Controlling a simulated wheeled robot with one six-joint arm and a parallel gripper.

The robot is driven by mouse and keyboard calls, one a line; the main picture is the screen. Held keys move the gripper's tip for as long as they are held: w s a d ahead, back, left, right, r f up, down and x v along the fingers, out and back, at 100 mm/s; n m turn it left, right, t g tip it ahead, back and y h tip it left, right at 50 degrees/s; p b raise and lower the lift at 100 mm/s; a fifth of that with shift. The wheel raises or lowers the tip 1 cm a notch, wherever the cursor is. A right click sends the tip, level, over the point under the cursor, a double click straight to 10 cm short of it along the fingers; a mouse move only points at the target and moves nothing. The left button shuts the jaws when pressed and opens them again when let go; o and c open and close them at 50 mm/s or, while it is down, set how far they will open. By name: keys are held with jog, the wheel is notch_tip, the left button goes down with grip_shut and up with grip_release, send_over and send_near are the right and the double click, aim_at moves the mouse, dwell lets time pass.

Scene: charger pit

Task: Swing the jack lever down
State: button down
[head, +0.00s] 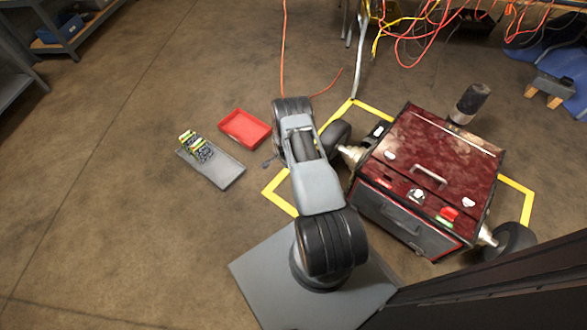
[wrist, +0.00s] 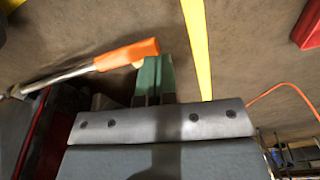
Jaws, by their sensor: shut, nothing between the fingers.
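The jack lever shows in the wrist view as a metal rod with an orange grip (wrist: 128,55). It runs from the left edge to just above my fingertips, its grip slightly raised at the right end. My gripper (wrist: 153,75) is shut and empty, its green fingers side by side. The fingertips are at the right end of the orange grip and overlap it in the picture. I cannot tell whether they touch. In the head view my arm hides the lever and most of my gripper.
A red wheeled machine (head: 455,150) stands right of my arm inside a yellow floor outline (head: 278,186). Left of my arm lie a red tray (head: 245,128) and a grey tray (head: 222,172) holding several small cells. Orange cable (head: 283,50) runs behind.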

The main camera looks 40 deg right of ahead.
jog(key=shift+w+a+r, duration=0.25)
jog(key=shift+w+r, duration=0.2)
jog(key=shift+w, duration=0.35)
jog(key=shift+w+a+r, duration=0.25)
jog(key=shift+w+r, duration=0.2)
jog(key=shift+w, duration=0.3)
jog(key=shift+w+a+r, duration=0.25)
jog(key=shift+w+r, duration=0.2)
jog(key=shift+w, duration=0.35)
